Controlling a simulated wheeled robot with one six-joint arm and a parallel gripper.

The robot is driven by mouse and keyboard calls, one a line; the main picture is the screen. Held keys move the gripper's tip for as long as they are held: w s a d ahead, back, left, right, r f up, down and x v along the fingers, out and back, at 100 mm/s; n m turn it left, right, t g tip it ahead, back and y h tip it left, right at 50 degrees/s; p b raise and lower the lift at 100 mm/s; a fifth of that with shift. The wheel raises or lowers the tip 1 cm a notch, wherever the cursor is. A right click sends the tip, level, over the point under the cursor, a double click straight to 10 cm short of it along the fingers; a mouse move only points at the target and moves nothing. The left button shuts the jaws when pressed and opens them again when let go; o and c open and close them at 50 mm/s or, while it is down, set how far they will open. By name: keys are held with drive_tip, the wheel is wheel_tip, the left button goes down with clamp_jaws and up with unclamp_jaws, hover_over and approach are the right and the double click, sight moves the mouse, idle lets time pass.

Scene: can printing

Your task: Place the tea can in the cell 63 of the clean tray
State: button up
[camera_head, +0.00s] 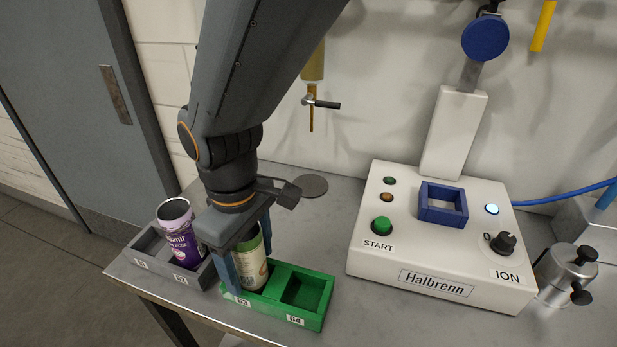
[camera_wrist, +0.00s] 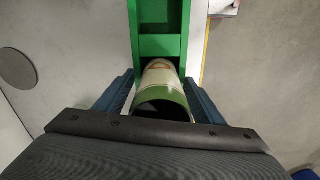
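The tea can (camera_head: 252,272), cream with a green top band and an open top, stands about upright in cell 63 of the green clean tray (camera_head: 316,312). Its base is hidden behind the tray's front wall. It also shows in the wrist view (camera_wrist: 161,79), with its dark open mouth towards the camera. My gripper (camera_head: 250,262) has one finger on each side of the can. In the wrist view the fingers lie very close to its sides; whether they touch it is unclear. Cell 64 (camera_head: 303,290), to the right, is empty.
A grey tray (camera_head: 200,278) to the left holds a purple can (camera_head: 179,236) near cell 62. The white Halbrenn machine (camera_head: 437,283) with a blue square holder (camera_head: 443,215) stands to the right. A metal jar (camera_head: 565,280) is beyond it. The tray is near the table's front edge.

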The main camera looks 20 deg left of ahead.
drive_tip(key=shift+r, duration=0.1)
wheel_tip(320, 180, up, 12)
drive_tip(key=shift+r+b, duration=0.1)
drive_tip(key=shift+b, duration=1)
